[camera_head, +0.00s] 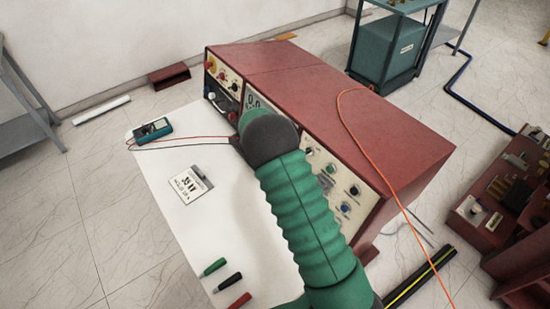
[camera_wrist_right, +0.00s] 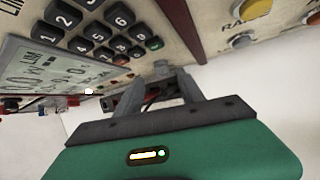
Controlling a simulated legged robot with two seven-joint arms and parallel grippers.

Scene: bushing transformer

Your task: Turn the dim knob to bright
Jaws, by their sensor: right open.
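The red transformer test console (camera_head: 330,95) stands on a white table, its front panels carrying displays, buttons and knobs. My right arm reaches up to the front panel in the head view, and its dark wrist hides the gripper there. In the right wrist view my right gripper (camera_wrist_right: 160,80) is open, its two grey fingers pointing at the panel below a keypad (camera_wrist_right: 98,30). A small grey knob (camera_wrist_right: 161,68) shows between the fingertips; contact cannot be told. No dim or bright label is readable. My left gripper is not in view.
A multimeter (camera_head: 152,131) with red and black leads, a sign card (camera_head: 187,187) and several screwdrivers (camera_head: 222,281) lie on the white table (camera_head: 225,215). An orange cable (camera_head: 352,135) crosses the console. Another panel with a yellow button (camera_wrist_right: 257,8) is to the right.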

